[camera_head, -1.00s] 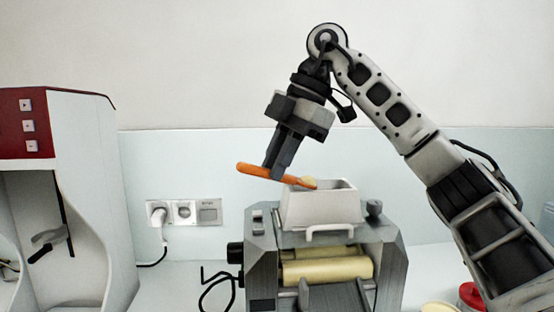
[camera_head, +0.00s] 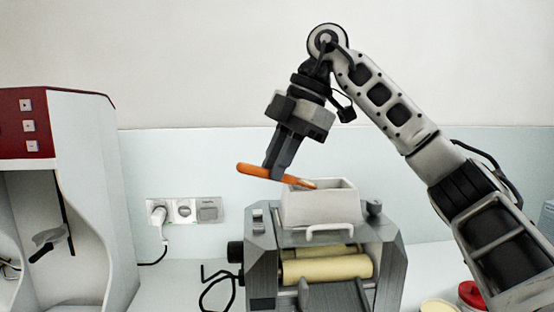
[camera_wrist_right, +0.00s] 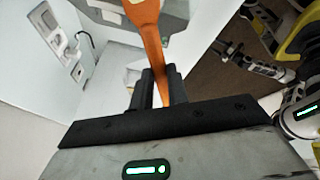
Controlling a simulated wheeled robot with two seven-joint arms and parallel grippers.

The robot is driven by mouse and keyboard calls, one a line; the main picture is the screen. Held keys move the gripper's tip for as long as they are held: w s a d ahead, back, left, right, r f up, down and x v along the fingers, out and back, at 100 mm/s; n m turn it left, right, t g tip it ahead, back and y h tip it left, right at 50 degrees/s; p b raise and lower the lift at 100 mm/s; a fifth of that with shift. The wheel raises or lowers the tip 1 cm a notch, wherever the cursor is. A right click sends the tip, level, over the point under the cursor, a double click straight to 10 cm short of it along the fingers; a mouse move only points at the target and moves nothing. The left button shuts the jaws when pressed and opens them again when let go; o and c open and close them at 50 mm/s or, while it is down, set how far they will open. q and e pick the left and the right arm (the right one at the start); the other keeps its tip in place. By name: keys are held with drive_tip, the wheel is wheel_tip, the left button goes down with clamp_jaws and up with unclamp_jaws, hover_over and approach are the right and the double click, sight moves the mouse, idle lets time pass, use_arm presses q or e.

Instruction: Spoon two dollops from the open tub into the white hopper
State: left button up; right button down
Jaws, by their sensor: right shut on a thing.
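My right gripper (camera_head: 276,170) is shut on the handle of an orange spoon (camera_head: 252,169). The spoon slants down to the right, its bowl end at the rim of the white hopper (camera_head: 320,209). The bowl looks orange, with no clear cream on it. In the wrist view the spoon (camera_wrist_right: 148,30) runs up between the fingers (camera_wrist_right: 160,85). The hopper's inside is mostly hidden. A pale round top, perhaps the open tub (camera_head: 440,306), is cut off by the bottom edge.
The hopper sits on a grey mill (camera_head: 262,262) with cream rollers (camera_head: 326,270). A red-topped container (camera_head: 471,294) is at the lower right, close to my right arm. A white and red machine (camera_head: 85,200) stands at the left. Wall sockets (camera_head: 184,211) and a cable are behind.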

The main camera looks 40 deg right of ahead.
drive_tip(key=shift+a, duration=0.3)
idle(0.4)
idle(0.4)
drive_tip(key=shift+r, duration=3)
